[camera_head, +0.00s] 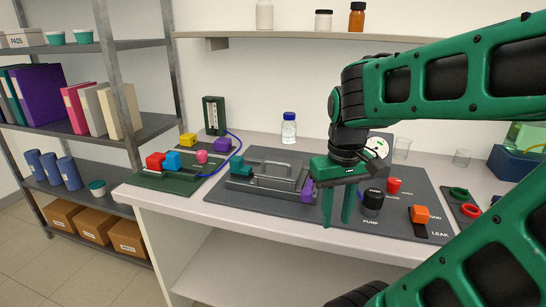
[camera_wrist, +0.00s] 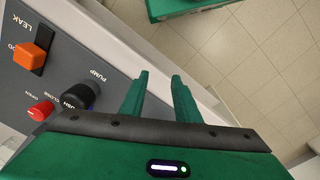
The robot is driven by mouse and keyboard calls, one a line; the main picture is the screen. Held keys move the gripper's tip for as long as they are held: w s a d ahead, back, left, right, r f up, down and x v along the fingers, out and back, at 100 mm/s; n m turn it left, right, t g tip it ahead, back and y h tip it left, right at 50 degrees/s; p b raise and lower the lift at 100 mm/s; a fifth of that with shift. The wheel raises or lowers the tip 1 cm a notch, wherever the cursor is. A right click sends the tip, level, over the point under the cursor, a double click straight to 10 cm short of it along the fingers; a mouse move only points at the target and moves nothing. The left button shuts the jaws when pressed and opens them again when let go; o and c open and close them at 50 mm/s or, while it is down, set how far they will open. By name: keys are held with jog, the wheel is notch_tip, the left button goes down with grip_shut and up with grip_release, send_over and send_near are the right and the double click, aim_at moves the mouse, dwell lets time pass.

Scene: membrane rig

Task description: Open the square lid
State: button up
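The square lid (camera_head: 272,166) is a grey plate with a raised bar handle on a grey block at the middle of the bench. It lies flat and looks closed. A teal piece (camera_head: 240,168) sits at its left side and a purple piece (camera_head: 307,191) at its right front. My gripper (camera_head: 338,222) points down at the bench's front edge, to the right of the lid and apart from it. Its two green fingers are parted with nothing between them, as the wrist view (camera_wrist: 161,75) also shows. The lid is not in the wrist view.
Right of my gripper, the dark panel carries a black PUMP knob (camera_head: 372,200), a red button (camera_head: 393,186) and an orange LEAK switch (camera_head: 419,214). A green board with coloured blocks (camera_head: 172,161) lies left. A blue-capped bottle (camera_head: 289,129) stands behind the lid.

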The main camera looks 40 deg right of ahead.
jog(key=w+d+r+n+h, duration=0.1)
jog(key=w+r+n, duration=0.5)
jog(key=w+r, duration=0.5)
jog(key=n+t, duration=0.1)
jog(key=n, duration=0.5)
send_near(275, 162)
jog(key=f, duration=0.5)
jog(key=d+f, duration=0.1)
jog(key=f, duration=0.1)
jog(key=shift+w+f, duration=0.25)
jog(key=shift+f, duration=0.1)
grip_shut()
jog(key=shift+a, duration=0.1)
jog(key=shift+w+r, duration=0.1)
jog(key=shift+r, duration=0.05)
